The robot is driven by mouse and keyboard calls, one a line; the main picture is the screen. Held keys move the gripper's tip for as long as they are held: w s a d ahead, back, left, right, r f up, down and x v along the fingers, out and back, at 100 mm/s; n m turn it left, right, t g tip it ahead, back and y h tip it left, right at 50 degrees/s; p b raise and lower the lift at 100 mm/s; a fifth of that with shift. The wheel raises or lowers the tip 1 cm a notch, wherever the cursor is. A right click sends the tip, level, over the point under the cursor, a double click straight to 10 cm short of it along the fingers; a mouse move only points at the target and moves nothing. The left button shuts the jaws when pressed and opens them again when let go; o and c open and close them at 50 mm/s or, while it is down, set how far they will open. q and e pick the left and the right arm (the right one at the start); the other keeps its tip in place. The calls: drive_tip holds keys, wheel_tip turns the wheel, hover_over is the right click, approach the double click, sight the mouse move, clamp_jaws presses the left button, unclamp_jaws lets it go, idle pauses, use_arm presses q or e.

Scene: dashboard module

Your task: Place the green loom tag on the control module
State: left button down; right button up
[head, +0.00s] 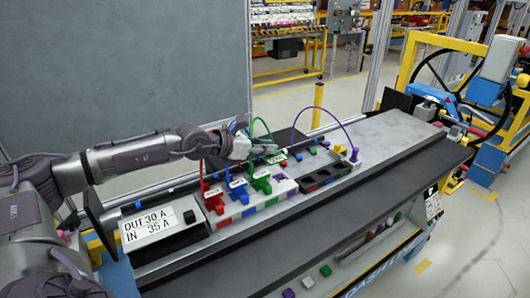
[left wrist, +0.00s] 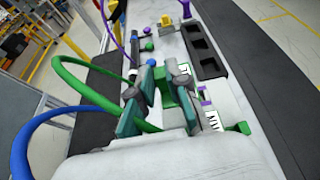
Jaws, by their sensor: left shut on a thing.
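My left gripper (head: 262,150) reaches in from the left over the white control module (head: 283,187). In the left wrist view its two fingers (left wrist: 158,97) are shut on the green loom tag (left wrist: 167,84), a green piece with a white label beside it. The green tag also shows just past the fingers in the head view (head: 277,159). A green cable (left wrist: 85,85) loops away from it to the left. The tag is low over the module; I cannot tell whether it touches. My right gripper is not in view.
Red (head: 213,197), blue (head: 238,188) and further plugs stand along the module's near left part. Black open trays (head: 325,177) lie beside the module. A label panel (head: 150,222) stands at left. The bench's right top (head: 400,135) is bare.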

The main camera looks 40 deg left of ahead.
sight(265, 159)
use_arm(q)
drive_tip(key=shift+w+a+f, duration=0.4)
drive_tip(key=shift+a, duration=0.05)
drive_tip(key=shift+f, duration=0.25)
wheel_tip(265, 159, down, 2)
drive_tip(key=shift+f+p, duration=0.25)
drive_tip(key=shift+p, duration=0.05)
drive_tip(key=shift+f, duration=0.7)
drive_tip(key=c, duration=1.3)
unclamp_jaws()
drive_tip(key=shift+r, duration=0.1)
drive_tip(key=shift+o, duration=0.8)
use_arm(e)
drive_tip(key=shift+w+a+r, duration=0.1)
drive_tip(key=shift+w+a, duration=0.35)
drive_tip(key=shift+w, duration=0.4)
